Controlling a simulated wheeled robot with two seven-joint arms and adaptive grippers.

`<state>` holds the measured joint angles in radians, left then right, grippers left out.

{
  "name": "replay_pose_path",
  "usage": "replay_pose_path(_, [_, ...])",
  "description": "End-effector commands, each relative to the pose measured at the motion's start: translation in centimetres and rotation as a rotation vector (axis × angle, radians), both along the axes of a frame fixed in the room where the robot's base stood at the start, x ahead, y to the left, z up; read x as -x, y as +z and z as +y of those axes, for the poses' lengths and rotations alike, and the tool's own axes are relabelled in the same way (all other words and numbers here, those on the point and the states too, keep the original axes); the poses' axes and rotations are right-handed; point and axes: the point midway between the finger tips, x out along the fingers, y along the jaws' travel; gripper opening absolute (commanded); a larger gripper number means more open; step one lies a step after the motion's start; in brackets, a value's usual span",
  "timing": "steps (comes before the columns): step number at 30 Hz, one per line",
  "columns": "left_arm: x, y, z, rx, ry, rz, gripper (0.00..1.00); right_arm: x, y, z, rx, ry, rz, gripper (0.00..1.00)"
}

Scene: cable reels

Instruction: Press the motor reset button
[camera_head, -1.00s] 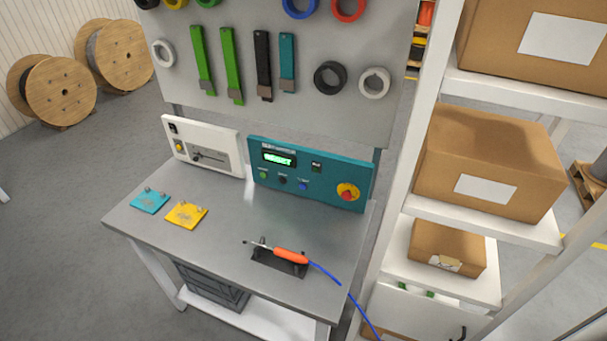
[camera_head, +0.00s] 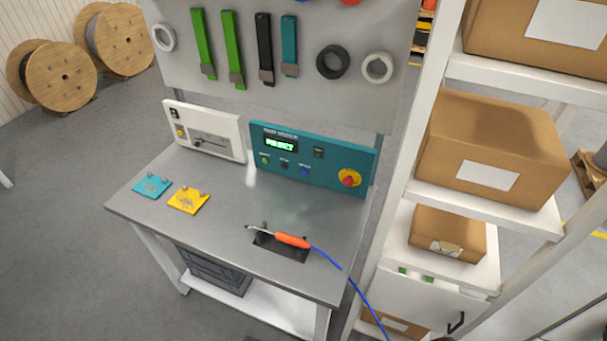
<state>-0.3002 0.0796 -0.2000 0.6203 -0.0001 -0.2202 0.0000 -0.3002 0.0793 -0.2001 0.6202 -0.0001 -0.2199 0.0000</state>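A teal control panel (camera_head: 335,161) stands at the back of the grey workbench (camera_head: 225,235). It has a lit green display (camera_head: 280,144), a row with a green button (camera_head: 265,160), a black button (camera_head: 284,164) and a blue button (camera_head: 304,172), and a small dark switch (camera_head: 318,152). A red knob (camera_head: 348,179) on a yellow base sits at its right end. The button labels are too small to read, so I cannot tell which is the motor reset. Neither of my grippers is in view.
A white panel (camera_head: 203,131) stands left of the teal one. A teal plate (camera_head: 151,186), a yellow plate (camera_head: 188,201) and an orange-handled tool (camera_head: 292,240) with a blue cable lie on the bench. A white shelf with boxes (camera_head: 488,150) stands close on the right.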

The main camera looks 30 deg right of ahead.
Motion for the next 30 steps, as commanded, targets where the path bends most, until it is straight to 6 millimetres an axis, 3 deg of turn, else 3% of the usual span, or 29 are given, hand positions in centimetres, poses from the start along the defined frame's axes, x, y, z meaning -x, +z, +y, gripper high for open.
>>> replay_pose_path(15, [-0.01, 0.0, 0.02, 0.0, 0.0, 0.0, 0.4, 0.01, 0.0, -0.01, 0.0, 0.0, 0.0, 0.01])
replay_pose_path(30, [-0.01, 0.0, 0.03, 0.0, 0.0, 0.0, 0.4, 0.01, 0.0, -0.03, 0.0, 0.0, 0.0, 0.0])
